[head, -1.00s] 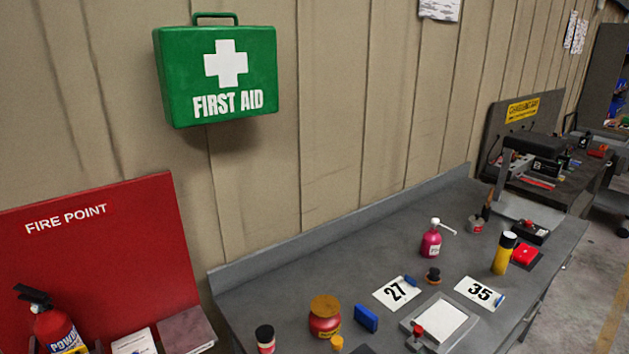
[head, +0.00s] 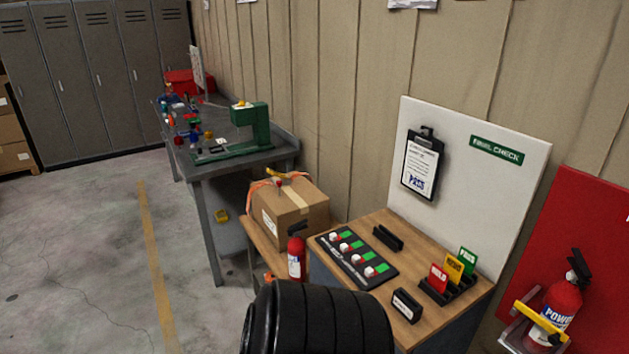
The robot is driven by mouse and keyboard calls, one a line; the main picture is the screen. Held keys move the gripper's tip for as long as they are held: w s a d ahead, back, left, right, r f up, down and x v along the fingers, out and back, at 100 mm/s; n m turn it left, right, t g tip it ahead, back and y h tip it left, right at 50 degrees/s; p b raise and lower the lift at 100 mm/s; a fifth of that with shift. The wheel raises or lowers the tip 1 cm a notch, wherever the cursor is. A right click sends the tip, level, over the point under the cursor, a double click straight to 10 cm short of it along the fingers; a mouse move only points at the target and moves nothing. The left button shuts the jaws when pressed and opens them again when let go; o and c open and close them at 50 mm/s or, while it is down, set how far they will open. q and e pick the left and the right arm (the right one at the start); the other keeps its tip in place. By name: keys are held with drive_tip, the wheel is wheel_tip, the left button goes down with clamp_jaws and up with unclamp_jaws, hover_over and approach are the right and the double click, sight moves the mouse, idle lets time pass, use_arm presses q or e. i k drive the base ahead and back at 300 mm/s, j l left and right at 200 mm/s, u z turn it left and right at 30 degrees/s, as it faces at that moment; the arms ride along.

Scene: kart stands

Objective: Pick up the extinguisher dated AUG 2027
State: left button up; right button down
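A red extinguisher (head: 562,303) with a black handle and a white and blue "POW..." label stands at the right, in front of the red board. A yellow bar crosses its lower front. A second, smaller red extinguisher (head: 296,260) with a black top and pale label stands beside the cardboard box, its lower end hidden. I can read no date on either one. Neither of my grippers is in view.
Black stacked tyres (head: 318,325) stand in the near foreground. Behind them is a wooden-topped stand (head: 365,226) with a switch panel, coloured cards and a white board. A cardboard box (head: 290,212) and a grey bench (head: 225,160) lie beyond. The floor at left is clear.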

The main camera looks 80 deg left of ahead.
sight(296, 246)
drive_tip(key=u, duration=2.85)
